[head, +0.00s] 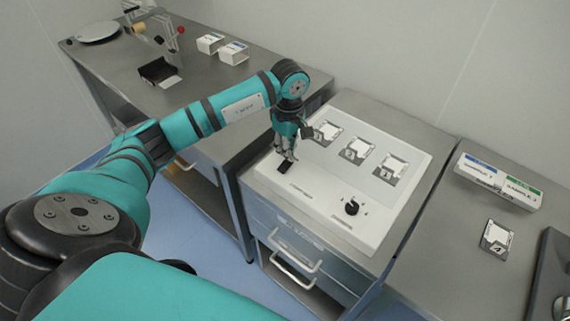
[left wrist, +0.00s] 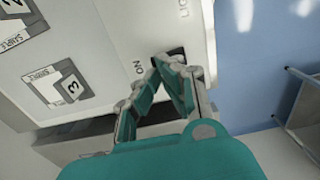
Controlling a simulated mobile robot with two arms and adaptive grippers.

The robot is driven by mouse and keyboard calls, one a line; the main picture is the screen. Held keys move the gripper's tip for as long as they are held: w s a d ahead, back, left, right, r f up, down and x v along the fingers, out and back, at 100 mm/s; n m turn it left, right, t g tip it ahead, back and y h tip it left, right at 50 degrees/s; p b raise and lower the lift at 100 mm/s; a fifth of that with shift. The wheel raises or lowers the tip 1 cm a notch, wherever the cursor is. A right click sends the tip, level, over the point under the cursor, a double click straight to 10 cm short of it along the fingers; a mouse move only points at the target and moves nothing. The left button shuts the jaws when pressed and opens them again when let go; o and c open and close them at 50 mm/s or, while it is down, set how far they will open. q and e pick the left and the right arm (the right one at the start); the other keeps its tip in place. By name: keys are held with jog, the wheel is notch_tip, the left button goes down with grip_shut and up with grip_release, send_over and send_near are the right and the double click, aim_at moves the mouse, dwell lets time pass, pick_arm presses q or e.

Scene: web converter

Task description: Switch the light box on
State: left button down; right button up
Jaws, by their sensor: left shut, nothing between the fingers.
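The light box (head: 318,213) is a white panel on a metal cabinet in the head view. Its black power switch (head: 284,167) sits near the panel's left front corner. In the left wrist view the switch (left wrist: 172,54) is partly hidden behind the fingers, beside printed lettering. My left gripper (head: 288,157) is shut and empty, pointing down, with its fingertips at the switch. It also shows in the left wrist view (left wrist: 172,65). I cannot tell whether the tips touch or press the switch. My right gripper is not in view.
A black knob (head: 351,207) is at the panel's front right. Several numbered sample cards lie along its back, one being card 3 (left wrist: 68,88). A sample card (head: 496,238) and a sorting box (head: 497,182) are on the right table. The left table (head: 200,95) holds small boxes and a stand.

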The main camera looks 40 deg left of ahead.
aim_at(288, 161)
pick_arm(q)
jog(key=shift+f+b, duration=1.1)
jog(key=shift+f, duration=0.15)
dwell(0.9)
jog(key=shift+r, duration=0.1)
jog(key=shift+r+p, duration=1.85)
jog(key=shift+r, duration=1.6)
